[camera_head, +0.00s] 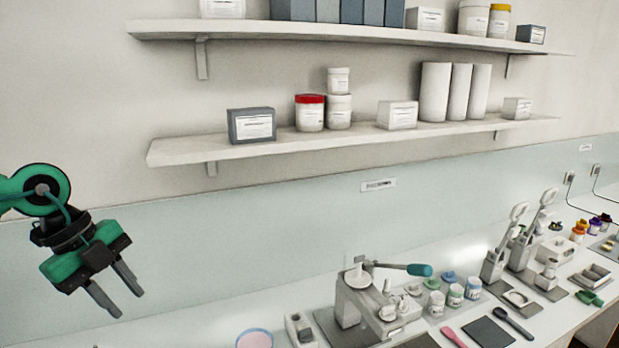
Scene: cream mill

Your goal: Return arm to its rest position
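My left gripper (129,303) hangs at the left side of the head view, with its arm coming in from the left edge. Its two grey fingers point down and to the right with a gap between them. Nothing is between the fingers. It is in front of the pale blue wall panel, apart from the bench and left of the items on it. My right gripper is not in view.
A metal press (365,305) with a teal-tipped lever stands on the white bench (560,318). Jars (455,295), a pink spatula (453,337) and a dark mat (489,332) are to its right. A lower shelf (230,148) holds boxes and tubs. The space around my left gripper looks clear.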

